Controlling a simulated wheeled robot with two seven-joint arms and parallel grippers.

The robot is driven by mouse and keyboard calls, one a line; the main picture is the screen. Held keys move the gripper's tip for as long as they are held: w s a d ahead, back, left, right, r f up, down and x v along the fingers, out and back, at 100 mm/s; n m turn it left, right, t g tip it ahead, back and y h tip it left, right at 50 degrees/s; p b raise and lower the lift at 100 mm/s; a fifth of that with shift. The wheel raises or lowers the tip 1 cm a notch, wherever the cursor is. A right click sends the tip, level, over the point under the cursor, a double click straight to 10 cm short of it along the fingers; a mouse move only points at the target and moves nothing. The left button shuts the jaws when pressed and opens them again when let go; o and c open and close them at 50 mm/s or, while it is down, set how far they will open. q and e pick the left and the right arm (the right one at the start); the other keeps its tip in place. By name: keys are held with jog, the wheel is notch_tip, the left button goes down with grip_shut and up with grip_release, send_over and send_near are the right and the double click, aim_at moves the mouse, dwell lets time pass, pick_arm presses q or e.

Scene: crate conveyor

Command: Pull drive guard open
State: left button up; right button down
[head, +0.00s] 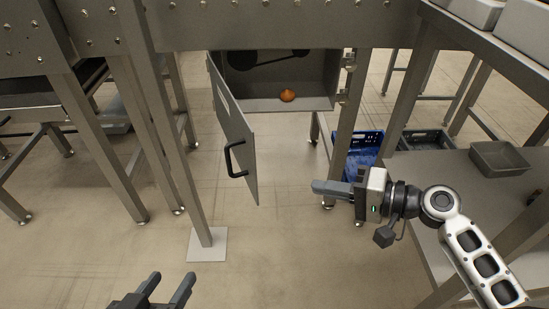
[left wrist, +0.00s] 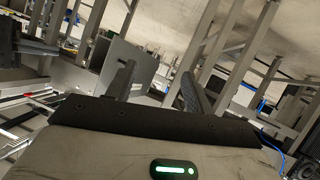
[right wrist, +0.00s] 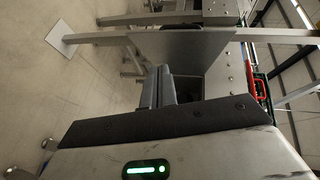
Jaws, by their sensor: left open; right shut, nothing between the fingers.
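The drive guard (head: 237,125) is a grey door panel standing swung out from the left side of an open metal housing (head: 290,104). Its black bar handle (head: 235,160) is near the free edge, and no gripper touches it. Inside the housing, an orange round object (head: 287,95) sits on the floor below a dark belt drive (head: 265,60). My right gripper (head: 318,187) is shut and empty, to the right of the guard and apart from it. My left gripper (head: 168,289) is open and empty at the bottom of the head view, nearer than the guard.
A steel post (head: 187,170) on a floor plate (head: 206,244) stands left of the guard. A blue crate (head: 362,152) is on the floor behind my right gripper. A table (head: 440,175) with a grey tray (head: 498,158) is at the right. The floor before the guard is clear.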

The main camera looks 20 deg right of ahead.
notch_tip(320, 180, up, 6)
jog(key=d+m+t+y, duration=0.1)
jog(key=d+y, duration=0.1)
jog(key=d, duration=0.1)
pick_arm(q)
jog(key=shift+r, duration=0.25)
pick_arm(e)
jog(key=s+a+x, duration=0.1)
jog(key=x, duration=1.2)
jog(key=shift+s+a, duration=0.2)
jog(key=shift+a, duration=0.15)
